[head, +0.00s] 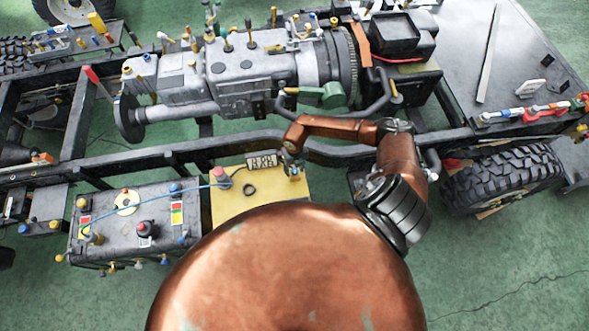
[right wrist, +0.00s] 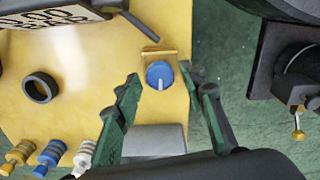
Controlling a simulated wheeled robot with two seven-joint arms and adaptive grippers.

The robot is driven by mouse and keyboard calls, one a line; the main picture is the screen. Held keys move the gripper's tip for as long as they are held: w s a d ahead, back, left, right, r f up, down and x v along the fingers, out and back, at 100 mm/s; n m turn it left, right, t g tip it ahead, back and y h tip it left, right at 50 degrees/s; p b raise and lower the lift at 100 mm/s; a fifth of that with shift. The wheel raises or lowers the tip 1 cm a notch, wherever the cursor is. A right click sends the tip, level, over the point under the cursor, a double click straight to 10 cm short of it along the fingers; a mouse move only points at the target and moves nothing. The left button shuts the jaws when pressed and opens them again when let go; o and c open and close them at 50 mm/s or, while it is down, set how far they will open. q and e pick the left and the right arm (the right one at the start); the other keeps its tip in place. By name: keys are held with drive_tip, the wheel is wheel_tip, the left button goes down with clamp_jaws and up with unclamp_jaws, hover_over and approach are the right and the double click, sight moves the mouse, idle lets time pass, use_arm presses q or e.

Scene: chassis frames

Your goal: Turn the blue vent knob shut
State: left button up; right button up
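The blue vent knob (right wrist: 160,74) sits on a small raised yellow bracket at the edge of a yellow box (right wrist: 95,60). A white pointer line on the knob runs from about its middle toward the bottom of the right wrist view. My right gripper (right wrist: 163,82) is open, with one green finger on each side of the knob, apart from it. In the head view the right gripper (head: 290,158) is at the upper right corner of the yellow box (head: 232,208), and the knob shows as a small blue spot (head: 295,171). My left gripper is not in view.
A black ring (right wrist: 39,88) lies on the yellow box, near a lettered plate (right wrist: 50,17). Blue, yellow and white ribbed fittings (right wrist: 48,157) line its edge. A grey box (head: 135,220) stands left, joined by a blue cable. The chassis rail (head: 180,150) runs behind; a tyre (head: 500,180) is right.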

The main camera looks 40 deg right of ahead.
sight(295, 171)
drive_tip(key=shift+o, duration=0.2)
drive_tip(key=shift+r, duration=0.15)
wheel_tip(295, 171, up, 12)
idle(0.5)
idle(0.4)
